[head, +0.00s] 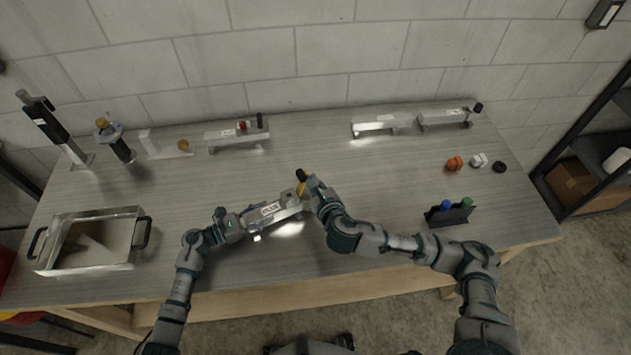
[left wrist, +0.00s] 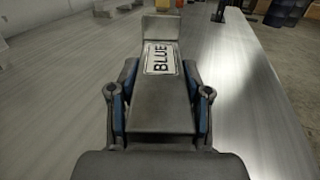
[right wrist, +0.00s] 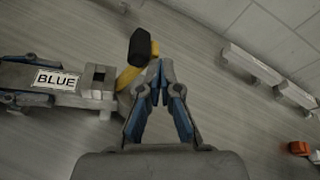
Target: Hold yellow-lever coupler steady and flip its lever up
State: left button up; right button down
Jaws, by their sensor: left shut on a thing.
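The yellow-lever coupler (head: 270,208) is a grey metal bar near the table's front middle; its label reads BLUE in the left wrist view (left wrist: 160,58). Its yellow lever (right wrist: 139,58) with a black grip rises at its right end, tilted. My left gripper (head: 243,219) is shut on the coupler's left part, one finger along each side, as the left wrist view shows (left wrist: 161,105). My right gripper (right wrist: 157,75) has its fingertips together, close beside the lever on its right side. Whether they touch the lever is unclear. In the head view, the right gripper (head: 312,187) partly hides that end.
Other couplers stand along the back, one with a red knob (head: 237,134), others at right (head: 381,122). A metal pan (head: 90,215) is at left. Orange (head: 454,163), white and black pieces lie at right. A black holder (head: 449,216) stands near the front right.

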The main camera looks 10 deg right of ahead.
pick_arm(q)
jog(key=shift+s+d, duration=0.1)
jog(key=shift+d, duration=0.05)
pick_arm(e)
jog(key=shift+s+a, duration=0.15)
jog(key=shift+a, duration=0.2)
jog(key=w+d+f, duration=0.1)
jog(key=d, duration=0.3)
jog(key=s, duration=0.9)
jog(key=shift+s+d+r, duration=0.2)
jog(key=shift+r, duration=0.15)
pick_arm(q)
jog(key=o, duration=1.4)
jog(key=shift+a, duration=0.2)
